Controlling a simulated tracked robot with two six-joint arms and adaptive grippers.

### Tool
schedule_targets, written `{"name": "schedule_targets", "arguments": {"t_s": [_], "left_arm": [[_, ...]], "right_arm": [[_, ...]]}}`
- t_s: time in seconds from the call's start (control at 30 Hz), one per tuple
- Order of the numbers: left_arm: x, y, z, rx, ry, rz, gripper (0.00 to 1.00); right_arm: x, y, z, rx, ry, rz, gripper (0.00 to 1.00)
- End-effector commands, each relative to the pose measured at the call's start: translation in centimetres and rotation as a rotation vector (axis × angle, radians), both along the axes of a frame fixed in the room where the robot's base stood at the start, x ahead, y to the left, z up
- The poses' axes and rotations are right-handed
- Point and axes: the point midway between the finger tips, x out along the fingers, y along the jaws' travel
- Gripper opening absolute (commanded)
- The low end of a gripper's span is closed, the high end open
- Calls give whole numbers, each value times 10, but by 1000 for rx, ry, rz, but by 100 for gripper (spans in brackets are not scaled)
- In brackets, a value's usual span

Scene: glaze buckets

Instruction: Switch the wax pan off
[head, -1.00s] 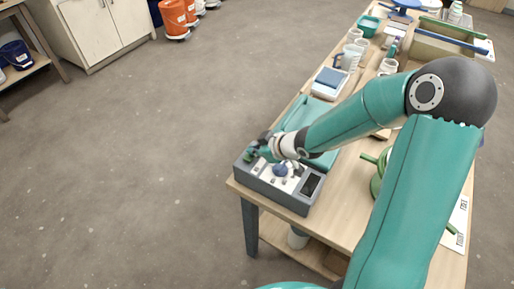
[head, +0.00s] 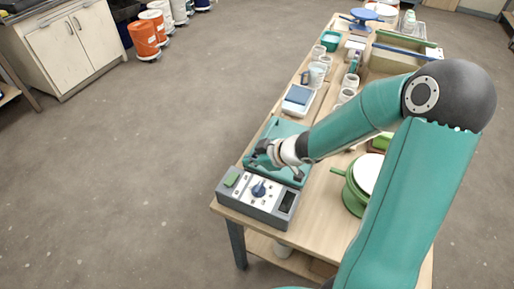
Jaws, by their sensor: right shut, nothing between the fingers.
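A grey control box (head: 250,204) sits at the near left corner of the table. On its top are a green switch (head: 232,180) at the left end, a blue knob (head: 259,188) on a pale plate, and a dark panel (head: 287,201). I cannot tell the switch's position. A teal flat-topped part (head: 284,129) lies right behind the box, partly hidden by my arm; I cannot tell whether it is the wax pan. My right gripper (head: 258,155) is shut and empty over this teal part, behind the switch and apart from it. My left gripper is not in view.
A green pot with a white top (head: 367,172) stands right of the box, partly behind my arm. A scale-like device (head: 298,100), mugs (head: 317,73) and a teal tub (head: 331,41) stand farther back. Open floor lies left of the table.

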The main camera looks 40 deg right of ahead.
Motion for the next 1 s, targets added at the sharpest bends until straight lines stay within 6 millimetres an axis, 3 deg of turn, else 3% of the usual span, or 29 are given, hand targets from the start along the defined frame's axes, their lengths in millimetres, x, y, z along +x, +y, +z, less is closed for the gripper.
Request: {"name": "schedule_targets", "arguments": {"t_s": [0.33, 1.0], "left_arm": [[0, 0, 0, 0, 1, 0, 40], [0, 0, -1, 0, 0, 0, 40]], "right_arm": [[-14, -9, 16, 0, -1, 2, 0], [-14, -5, 18, 1, -3, 13, 0]]}}
